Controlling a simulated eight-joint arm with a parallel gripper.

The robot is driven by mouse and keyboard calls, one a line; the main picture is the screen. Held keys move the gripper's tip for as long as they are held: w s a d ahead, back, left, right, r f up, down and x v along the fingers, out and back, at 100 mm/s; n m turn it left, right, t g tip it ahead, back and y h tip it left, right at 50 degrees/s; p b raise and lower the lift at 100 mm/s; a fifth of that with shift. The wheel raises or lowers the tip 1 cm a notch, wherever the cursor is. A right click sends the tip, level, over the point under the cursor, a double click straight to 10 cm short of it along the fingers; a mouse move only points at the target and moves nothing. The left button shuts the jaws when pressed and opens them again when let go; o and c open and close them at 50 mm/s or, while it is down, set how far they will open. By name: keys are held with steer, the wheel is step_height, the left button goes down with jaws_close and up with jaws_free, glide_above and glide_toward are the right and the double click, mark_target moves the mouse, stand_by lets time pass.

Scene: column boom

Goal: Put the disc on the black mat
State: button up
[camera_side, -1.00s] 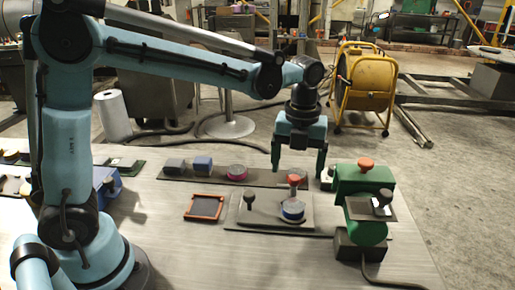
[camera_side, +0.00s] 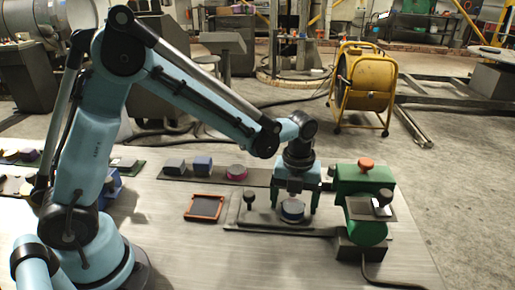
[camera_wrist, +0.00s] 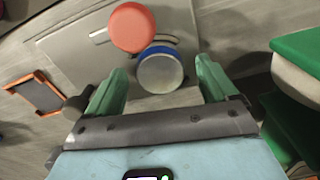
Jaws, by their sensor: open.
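A round disc with a blue rim and a pale grey top (camera_side: 292,211) lies on a grey plate (camera_side: 250,221); it also shows in the wrist view (camera_wrist: 160,72). The black mat (camera_side: 204,207) lies in an orange frame to the left of the plate, and the wrist view shows it too (camera_wrist: 38,94). My gripper (camera_side: 295,208) points down over the disc, with one finger to each side. In the wrist view my open fingers (camera_wrist: 162,74) show a gap to the disc on both sides, and nothing is held.
A red round knob (camera_wrist: 132,27) stands close to the disc. A dark knob (camera_side: 249,197) rises from the plate's left. A green machine (camera_side: 366,200) stands close on the right. The table in front is clear.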

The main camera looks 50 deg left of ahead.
steer(key=shift+c, duration=0.3)
steer(key=c, duration=1.5)
steer(key=shift+r, duration=0.1)
